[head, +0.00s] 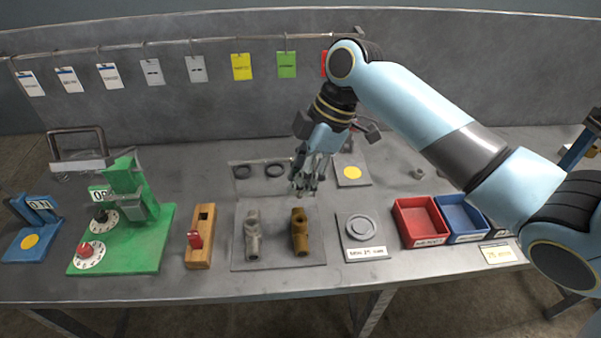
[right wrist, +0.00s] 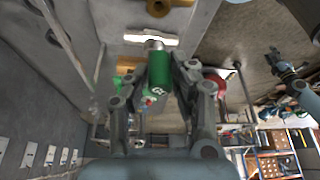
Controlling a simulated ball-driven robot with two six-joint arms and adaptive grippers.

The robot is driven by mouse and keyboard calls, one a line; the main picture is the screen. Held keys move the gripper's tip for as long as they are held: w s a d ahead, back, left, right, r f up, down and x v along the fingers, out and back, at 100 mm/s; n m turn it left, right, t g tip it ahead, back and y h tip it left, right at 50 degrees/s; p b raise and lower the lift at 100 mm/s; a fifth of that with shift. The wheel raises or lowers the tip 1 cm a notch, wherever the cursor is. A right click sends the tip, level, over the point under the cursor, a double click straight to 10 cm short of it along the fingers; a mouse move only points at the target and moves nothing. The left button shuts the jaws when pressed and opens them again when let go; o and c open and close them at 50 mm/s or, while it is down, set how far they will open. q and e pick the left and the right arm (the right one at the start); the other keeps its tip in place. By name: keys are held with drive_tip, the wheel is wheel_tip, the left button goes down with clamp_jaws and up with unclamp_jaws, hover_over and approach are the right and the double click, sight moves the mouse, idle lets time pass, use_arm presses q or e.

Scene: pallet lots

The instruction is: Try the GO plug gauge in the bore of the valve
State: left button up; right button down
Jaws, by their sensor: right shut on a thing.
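My right gripper (head: 305,182) hangs above the bench just behind the valve mat. In the right wrist view it is shut on a green plug gauge (right wrist: 159,70) with letters on its side and a silver end. Two valves lie on the mat: a grey one (head: 252,235) and a brass one (head: 300,232). The brass one also shows at the top of the wrist view (right wrist: 158,7), apart from the gauge. A red-handled gauge (head: 195,238) stands in a wooden block (head: 201,255). A dark gripper-like part, perhaps my left gripper (right wrist: 275,62), shows small; its jaws are unclear.
A green dial stand (head: 150,240) and a blue display device (head: 35,232) stand at left. A round grey piece lies on a plate (head: 380,250). Red (head: 421,222) and blue (head: 461,218) bins stand at right. Tags (head: 241,67) hang from the rail behind.

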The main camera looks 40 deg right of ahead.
sight(300, 197)
drive_tip(key=shift+f+b, duration=1.9)
drive_tip(key=shift+f, duration=1.1)
drive_tip(key=shift+r+p, duration=0.1)
drive_tip(key=shift+p, duration=0.8)
drive_tip(key=shift+f+b, duration=0.85)
drive_tip(key=shift+f, duration=0.75)
drive_tip(key=shift+r+p, duration=2.65)
drive_tip(key=shift+p, duration=0.1)
drive_tip(key=shift+f, duration=0.1)
